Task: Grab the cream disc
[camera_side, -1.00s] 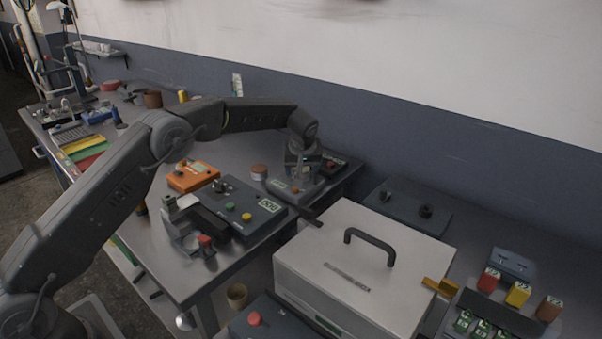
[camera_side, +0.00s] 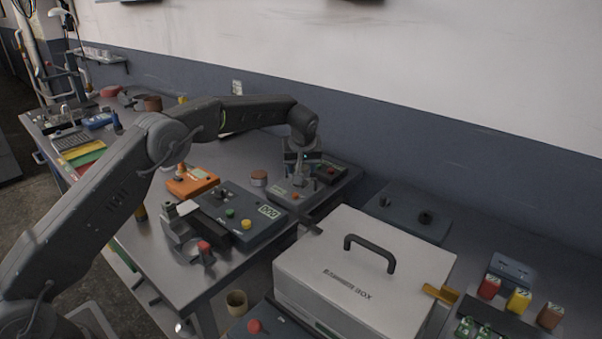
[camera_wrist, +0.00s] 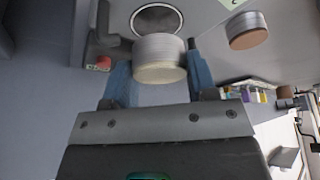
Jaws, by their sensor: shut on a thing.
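The cream disc (camera_wrist: 160,70) shows in the wrist view as a short, ribbed cylinder with a cream face. It sits between the two blue fingers of my gripper (camera_wrist: 160,78), which is shut on it. In the side view my gripper (camera_side: 299,176) is over the low grey device (camera_side: 290,194) near the back right of the bench. The disc is too small to make out clearly there.
A second disc with a brown face (camera_wrist: 247,38) stands apart to the right in the wrist view; it shows left of my gripper in the side view (camera_side: 259,179). A dark button box (camera_side: 240,215) and a large white lidded box (camera_side: 345,285) stand nearer the camera.

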